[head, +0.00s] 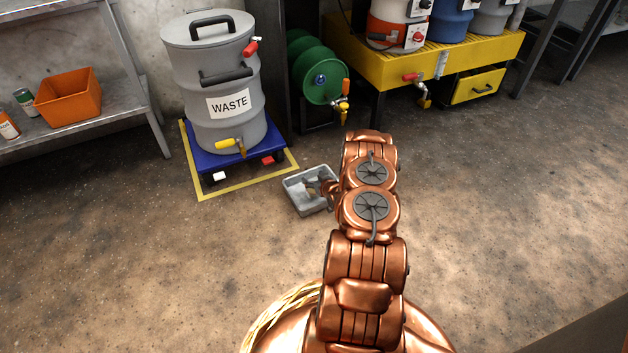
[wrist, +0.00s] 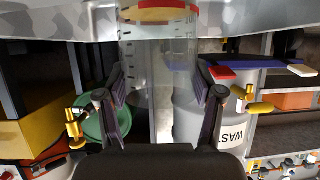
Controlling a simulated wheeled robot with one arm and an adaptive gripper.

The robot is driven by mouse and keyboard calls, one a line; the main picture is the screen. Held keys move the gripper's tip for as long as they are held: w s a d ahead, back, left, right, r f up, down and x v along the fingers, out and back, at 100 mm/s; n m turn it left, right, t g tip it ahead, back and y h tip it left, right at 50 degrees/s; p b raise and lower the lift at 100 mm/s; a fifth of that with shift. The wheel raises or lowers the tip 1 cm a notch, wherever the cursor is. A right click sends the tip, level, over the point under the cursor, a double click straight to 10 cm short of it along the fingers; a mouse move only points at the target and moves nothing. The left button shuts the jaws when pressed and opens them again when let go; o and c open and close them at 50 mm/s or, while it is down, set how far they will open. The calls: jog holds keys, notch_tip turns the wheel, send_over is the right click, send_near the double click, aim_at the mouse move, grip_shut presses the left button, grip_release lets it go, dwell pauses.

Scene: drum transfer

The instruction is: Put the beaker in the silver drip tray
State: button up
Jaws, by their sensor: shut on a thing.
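The silver drip tray (head: 292,197) lies on the floor in front of the waste drum. It also shows as a grey band across the top of the wrist view (wrist: 55,22). A clear beaker (wrist: 160,62) with dark graduation marks stands between my fingers in the wrist view, with a red and yellow patch near its far end. My gripper (wrist: 160,85) is shut on the beaker. In the head view my gripper (head: 322,187) is over the tray, partly hidden by my arm. I cannot tell whether the beaker touches the tray floor.
A grey waste drum (head: 213,80) stands on a blue dolly (head: 205,160) inside yellow floor tape, behind the tray. A green drum (head: 318,75) with a tap and a yellow stand (head: 455,55) are behind. A shelf with an orange bin (head: 68,97) is left. The front floor is clear.

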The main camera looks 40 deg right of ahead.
jog(key=shift+f, duration=0.1)
jog(key=o, duration=1.1)
